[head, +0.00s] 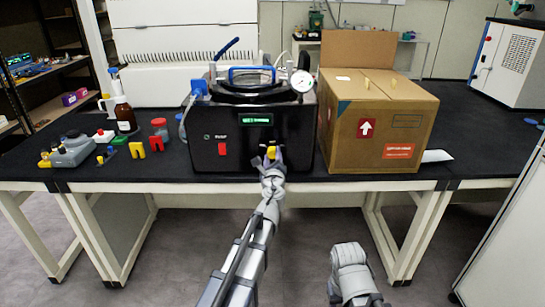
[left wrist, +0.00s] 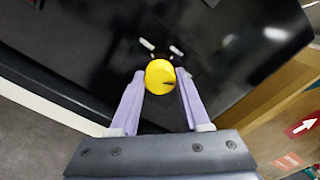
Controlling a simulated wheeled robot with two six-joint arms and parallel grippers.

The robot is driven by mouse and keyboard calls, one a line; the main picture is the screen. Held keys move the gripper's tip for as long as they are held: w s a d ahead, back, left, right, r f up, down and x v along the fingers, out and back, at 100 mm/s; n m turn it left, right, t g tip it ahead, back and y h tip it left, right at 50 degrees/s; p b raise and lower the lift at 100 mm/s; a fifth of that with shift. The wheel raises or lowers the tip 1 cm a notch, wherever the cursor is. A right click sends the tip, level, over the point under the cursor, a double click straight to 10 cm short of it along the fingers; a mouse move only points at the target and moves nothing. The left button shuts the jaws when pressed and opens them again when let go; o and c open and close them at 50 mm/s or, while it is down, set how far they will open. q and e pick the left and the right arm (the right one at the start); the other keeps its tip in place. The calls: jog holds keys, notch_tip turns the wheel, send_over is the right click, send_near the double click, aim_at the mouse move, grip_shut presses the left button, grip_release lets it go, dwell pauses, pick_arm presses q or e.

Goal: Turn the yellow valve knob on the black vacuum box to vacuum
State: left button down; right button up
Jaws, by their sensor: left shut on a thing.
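The black vacuum box (head: 225,133) stands on the dark bench top, with a lit green display, a red switch and a round gauge on top. The yellow valve knob (head: 271,152) is on the lower right of its front face.
A cardboard box (head: 350,140) with an open flap stands close to the right of the vacuum box. A brown bottle (head: 124,115), a red-lidded jar (head: 159,128) and small coloured parts lie to the left. The bench's front edge (head: 200,186) runs below the knob.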

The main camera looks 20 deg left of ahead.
dwell(0.5)
pick_arm(q)
jog(key=shift+c, duration=1.9)
grip_release()
jog(key=v, duration=0.8)
jog(key=shift+r, duration=0.1)
